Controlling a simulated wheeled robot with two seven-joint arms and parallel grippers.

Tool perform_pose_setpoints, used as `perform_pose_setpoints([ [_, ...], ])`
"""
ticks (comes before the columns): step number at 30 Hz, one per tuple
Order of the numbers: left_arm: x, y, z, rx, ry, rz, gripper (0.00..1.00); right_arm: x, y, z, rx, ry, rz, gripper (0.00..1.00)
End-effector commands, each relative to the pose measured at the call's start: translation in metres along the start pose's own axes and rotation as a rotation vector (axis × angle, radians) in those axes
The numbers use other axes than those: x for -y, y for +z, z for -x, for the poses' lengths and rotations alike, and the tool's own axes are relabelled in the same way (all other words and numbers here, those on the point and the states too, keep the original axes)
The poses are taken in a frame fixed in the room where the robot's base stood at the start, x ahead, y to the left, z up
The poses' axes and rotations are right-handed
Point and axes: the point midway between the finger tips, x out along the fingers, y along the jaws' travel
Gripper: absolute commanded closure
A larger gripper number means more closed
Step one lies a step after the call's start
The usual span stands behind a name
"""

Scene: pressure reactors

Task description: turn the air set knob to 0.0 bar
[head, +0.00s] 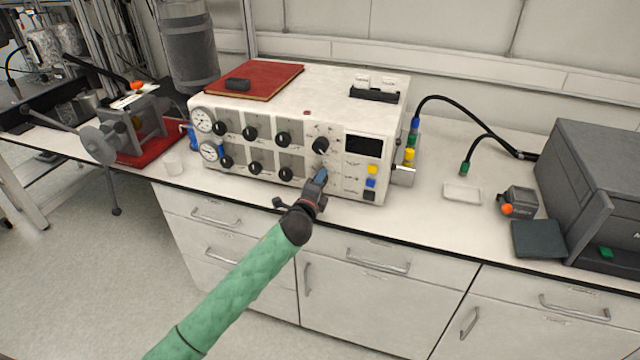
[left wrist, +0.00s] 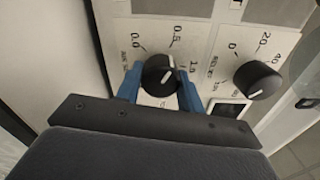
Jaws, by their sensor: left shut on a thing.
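The air set knob (left wrist: 157,77) is black and round with a white pointer line, on a panel with a printed scale of 0.0, 0.5 and 1.0. In the head view, my left gripper (head: 320,178) is at the lower right of the white control box's front (head: 262,192), hiding the air set knob. My right gripper is not in view.
A second black knob (left wrist: 257,80) with a 0, 20, 40 scale sits close beside the gripped one. A red book (head: 262,78) lies on the box. Gauges (head: 202,120) and several more knobs are on its left front.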

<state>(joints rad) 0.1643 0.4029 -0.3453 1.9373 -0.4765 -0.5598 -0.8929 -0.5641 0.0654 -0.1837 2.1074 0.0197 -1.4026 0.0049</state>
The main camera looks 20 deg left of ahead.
Motion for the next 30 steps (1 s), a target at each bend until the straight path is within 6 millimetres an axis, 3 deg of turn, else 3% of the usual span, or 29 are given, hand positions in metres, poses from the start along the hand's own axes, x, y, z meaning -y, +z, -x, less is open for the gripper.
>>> perform_pose_setpoints([
  [17,0.001,0.001,0.0,0.003,0.001,0.549,0.85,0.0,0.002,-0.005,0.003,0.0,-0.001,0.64],
  [30,0.001,0.002,0.0,0.003,0.001,0.959,0.85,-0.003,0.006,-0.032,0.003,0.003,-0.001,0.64],
])
